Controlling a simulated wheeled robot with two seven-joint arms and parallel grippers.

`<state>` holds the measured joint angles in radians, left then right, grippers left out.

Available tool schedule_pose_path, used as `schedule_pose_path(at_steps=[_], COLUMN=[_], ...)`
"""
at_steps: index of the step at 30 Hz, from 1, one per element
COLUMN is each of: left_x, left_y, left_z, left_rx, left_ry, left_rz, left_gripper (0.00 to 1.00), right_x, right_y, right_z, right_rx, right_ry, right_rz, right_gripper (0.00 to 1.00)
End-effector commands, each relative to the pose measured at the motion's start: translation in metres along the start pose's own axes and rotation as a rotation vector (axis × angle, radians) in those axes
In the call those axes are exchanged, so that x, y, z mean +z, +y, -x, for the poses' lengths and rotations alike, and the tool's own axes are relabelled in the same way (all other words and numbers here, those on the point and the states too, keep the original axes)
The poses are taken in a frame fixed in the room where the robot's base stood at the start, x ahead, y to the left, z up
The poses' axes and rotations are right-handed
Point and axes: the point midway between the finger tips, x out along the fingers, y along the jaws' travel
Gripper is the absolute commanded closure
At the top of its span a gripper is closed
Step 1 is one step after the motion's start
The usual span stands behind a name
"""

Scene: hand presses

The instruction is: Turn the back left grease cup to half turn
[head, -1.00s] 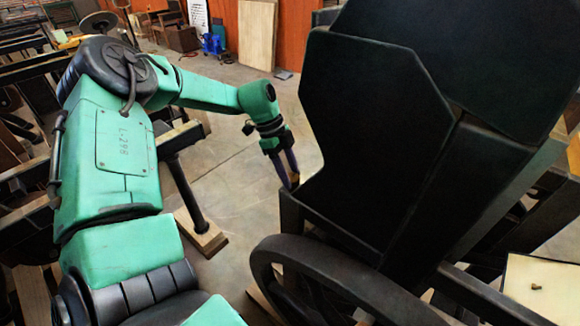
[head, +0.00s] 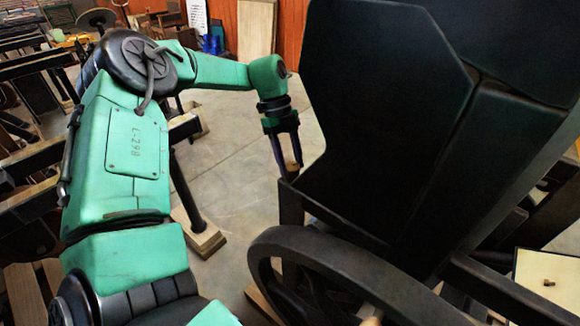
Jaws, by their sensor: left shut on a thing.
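The press (head: 400,130) is a large dark mass filling the middle and right. The back left grease cup (head: 292,167) is a small brownish piece at the top of the press's back left corner post. My left gripper (head: 287,166) points down over that post, with its fingers around the cup and shut on it. The fingers hide much of the cup, so its turn angle cannot be read. My right gripper is not in view.
A dark spoked wheel (head: 265,260) stands at the front of the press. A pale board (head: 540,285) with a small brown piece lies at the lower right. Wooden feet and dark frames (head: 200,228) stand left. Bare floor (head: 235,140) lies behind my left arm.

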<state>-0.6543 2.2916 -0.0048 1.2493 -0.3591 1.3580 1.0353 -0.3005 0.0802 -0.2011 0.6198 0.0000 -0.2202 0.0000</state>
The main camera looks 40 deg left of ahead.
Motion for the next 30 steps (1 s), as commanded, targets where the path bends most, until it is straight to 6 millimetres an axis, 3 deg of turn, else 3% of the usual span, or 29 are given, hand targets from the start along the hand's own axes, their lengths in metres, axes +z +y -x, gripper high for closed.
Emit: schedule_pose_path(at_steps=[9,23,24,25,26,30], left_x=[0.0000,-0.0001,-0.0001,-0.0001,-0.0001,-0.0001], left_y=[-0.0015,-0.0017,-0.0017,-0.0017,-0.0016,-0.0014], left_z=[0.0005,0.0015,0.0015,0.0015,0.0014,0.0009], left_rx=[0.044,0.049,0.049,0.049,0.049,0.050], left_ry=[-0.007,-0.008,-0.008,-0.008,-0.008,-0.007], left_rz=[-0.111,-0.125,-0.125,-0.125,-0.125,-0.125], left_gripper=[1.00,1.00,0.34,0.23,0.20,0.20], right_x=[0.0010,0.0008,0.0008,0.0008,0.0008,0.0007], right_y=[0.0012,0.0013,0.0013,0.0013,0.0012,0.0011], right_z=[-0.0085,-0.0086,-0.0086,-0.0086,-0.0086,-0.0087], right_rx=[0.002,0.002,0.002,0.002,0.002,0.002], right_ry=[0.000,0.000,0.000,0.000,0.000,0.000], right_rz=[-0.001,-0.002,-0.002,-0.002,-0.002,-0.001], right_gripper=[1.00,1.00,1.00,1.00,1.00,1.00])
